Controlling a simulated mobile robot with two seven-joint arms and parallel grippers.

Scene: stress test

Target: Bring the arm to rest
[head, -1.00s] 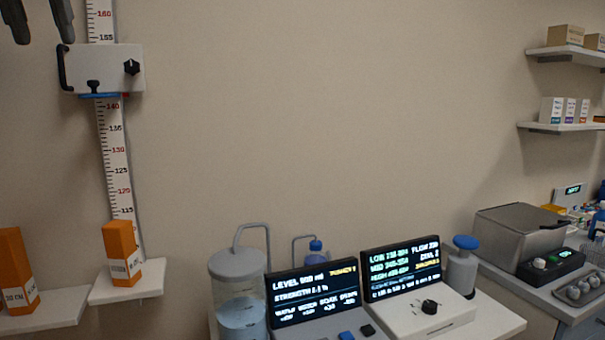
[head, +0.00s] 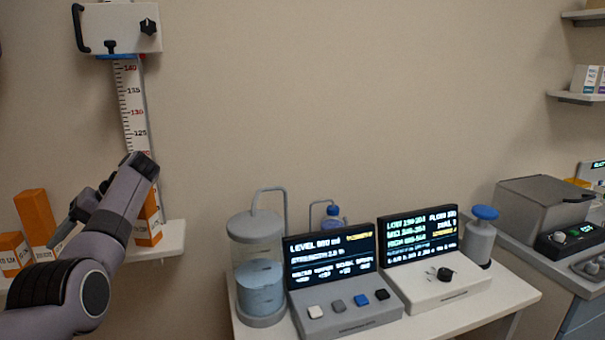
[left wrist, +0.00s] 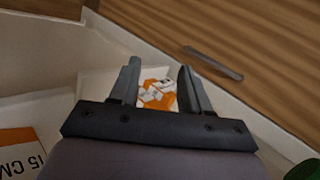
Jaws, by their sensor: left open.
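My left arm comes in from the left in the head view, bent over the left shelf. Its gripper (head: 72,228) is partly hidden by the arm and close in the picture to the orange blocks. In the left wrist view the two fingers of the left gripper (left wrist: 157,72) are apart. A small orange and white item (left wrist: 158,95) shows between and beyond them; no grip on it is visible. My right gripper is not in view.
Orange blocks (head: 35,217) stand on the white shelf (head: 165,246) by the wall scale (head: 133,105) with its slider box (head: 118,28). A table to the right holds a liquid tank (head: 258,250) and two display consoles (head: 330,270). The wall above is bare.

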